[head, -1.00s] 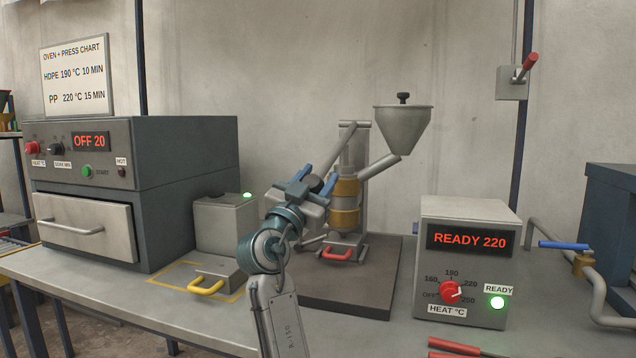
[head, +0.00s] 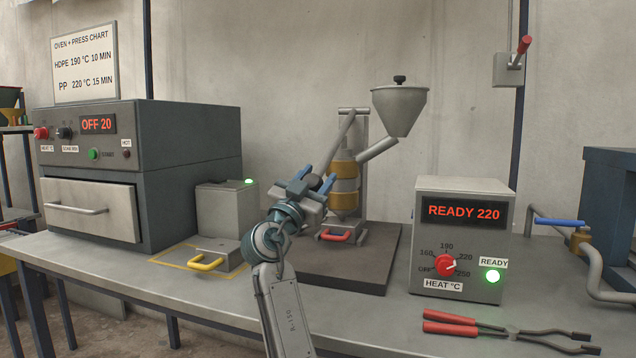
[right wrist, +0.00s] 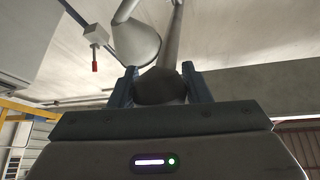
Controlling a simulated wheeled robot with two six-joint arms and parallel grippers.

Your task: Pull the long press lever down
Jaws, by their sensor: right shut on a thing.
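The press (head: 343,173) stands at the middle of the bench, with two brass bands, a grey hopper (head: 400,108) and a red handle at its foot (head: 335,237). Its long lever (head: 334,146) slopes down from the top of the frame toward the left front and ends in a dark knob. My right gripper (head: 313,184) is shut on this knob. In the right wrist view, the knob (right wrist: 161,87) sits between the two fingers, with the lever rod (right wrist: 173,38) rising behind it. My left gripper is not in view.
A heat box (head: 461,240) reading READY 220 stands right of the press. Red-handled tongs (head: 468,325) lie on the bench in front of it. An oven (head: 135,185) and a small grey box with a yellow handle (head: 206,262) stand to the left.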

